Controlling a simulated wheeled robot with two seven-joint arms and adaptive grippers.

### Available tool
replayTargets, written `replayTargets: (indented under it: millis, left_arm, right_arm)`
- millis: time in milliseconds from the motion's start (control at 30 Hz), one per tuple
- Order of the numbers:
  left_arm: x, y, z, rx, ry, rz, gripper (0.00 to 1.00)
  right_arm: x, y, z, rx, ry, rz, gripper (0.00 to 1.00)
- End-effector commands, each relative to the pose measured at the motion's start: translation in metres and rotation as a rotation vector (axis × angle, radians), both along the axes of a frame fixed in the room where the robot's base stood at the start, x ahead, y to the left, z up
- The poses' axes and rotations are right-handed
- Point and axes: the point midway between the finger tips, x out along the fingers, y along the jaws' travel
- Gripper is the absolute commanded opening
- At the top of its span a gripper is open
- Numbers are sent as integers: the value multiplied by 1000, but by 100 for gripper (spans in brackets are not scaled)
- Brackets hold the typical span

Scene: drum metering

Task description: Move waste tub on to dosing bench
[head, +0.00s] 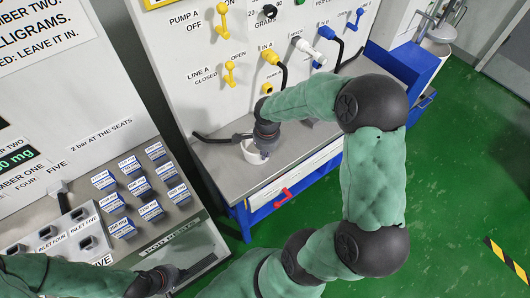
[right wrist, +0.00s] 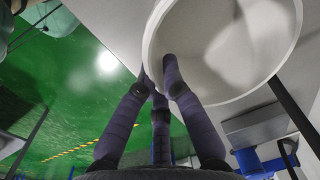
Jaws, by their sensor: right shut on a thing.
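The white waste tub (head: 250,153) is at the grey top of the blue-framed bench (head: 289,147), below the valve panel; I cannot tell whether it rests on the top or hangs just above it. My right gripper (head: 264,152) reaches down over it and is shut on its rim. In the right wrist view the tub (right wrist: 230,92) shows its pale, empty-looking inside, with one finger of the right gripper (right wrist: 160,75) inside the rim and others outside. My left gripper (head: 190,270) is low at the left, by the front edge of the other bench; its fingers are unclear.
The left bench (head: 75,165) holds several blue-and-white labelled boxes (head: 130,192) and inlet sockets. Yellow, white and blue valve handles (head: 267,57) stick out of the panel above the tub. A dark pipe (head: 215,137) lies left of the tub. Green floor (head: 460,170) is open at right.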

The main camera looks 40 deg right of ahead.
Motion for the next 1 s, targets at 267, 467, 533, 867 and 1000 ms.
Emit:
replayTargets:
  millis: [267,467,533,867,1000]
  left_arm:
    - [0,0,-2,0,0,0,0]
    - [0,0,-2,0,0,0,0]
    - [0,0,0,0,0,0,0]
    - [0,0,17,0,0,0,0]
    - [0,0,24,0,0,0,0]
  right_arm:
    - [0,0,-2,0,1,0,32]
    - [0,0,-2,0,1,0,32]
    - [0,0,-1,0,1,0,32]
    - [-2,0,50,-1,-3,0,32]
    - [-5,0,78,-1,-2,1,32]
